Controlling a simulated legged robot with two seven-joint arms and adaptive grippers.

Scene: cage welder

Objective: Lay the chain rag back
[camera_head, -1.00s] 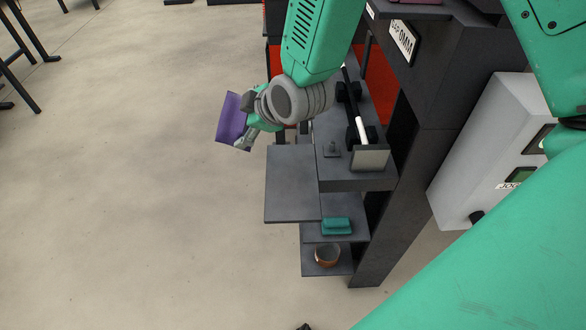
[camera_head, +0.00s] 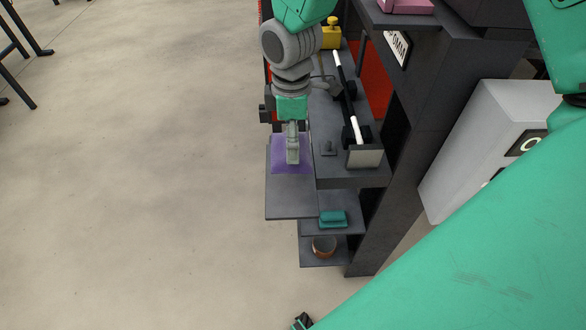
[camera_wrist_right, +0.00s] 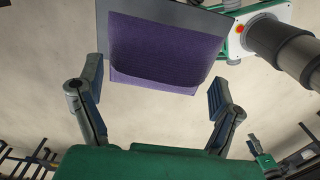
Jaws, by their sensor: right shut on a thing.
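The chain rag (camera_head: 278,160) is a flat purple cloth over the back part of a grey side shelf (camera_head: 290,205) in the head view. My right gripper (camera_head: 293,158) points down onto the middle of the rag and is shut on it. In the right wrist view, the rag (camera_wrist_right: 165,50) lies between and beyond the two fingers, against the grey shelf. I cannot tell whether its whole underside touches the shelf.
A bar with black mounts (camera_head: 345,95) stands on the bench right of the shelf. A teal block (camera_head: 333,219) and a brown bowl (camera_head: 324,246) sit on lower shelves. A pale grey cabinet (camera_head: 478,140) stands at right.

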